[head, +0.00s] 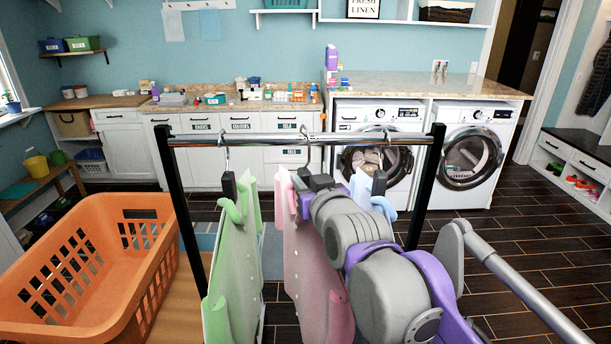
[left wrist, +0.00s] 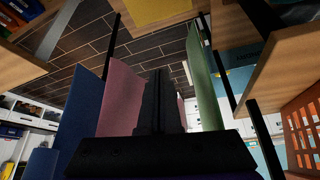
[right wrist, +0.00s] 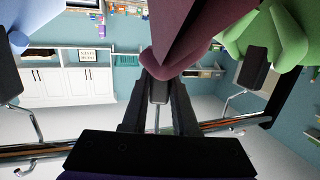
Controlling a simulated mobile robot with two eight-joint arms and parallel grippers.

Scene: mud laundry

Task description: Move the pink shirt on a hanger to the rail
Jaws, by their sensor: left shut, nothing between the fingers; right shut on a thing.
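The pink shirt (head: 312,262) hangs upright between the green shirt (head: 232,265) and the blue shirt (head: 372,193), just below the metal rail (head: 265,138). My right gripper (head: 318,182) is shut on the dark top of its hanger; in the right wrist view the gripper (right wrist: 158,98) holds it close to the rail (right wrist: 222,124). The hanger's hook (head: 308,152) is at the rail, but I cannot tell whether it bears on it. My left gripper (left wrist: 160,85) is shut and empty, low among the shirts, with the pink shirt (left wrist: 120,95) behind it. The head view does not show it.
The green and blue shirts hang close on either side. Black posts (head: 180,215) stand at the rail's ends. An orange basket (head: 95,265) is at the left. Washing machines (head: 468,160) and white cabinets stand behind. Dark floor is open at the right.

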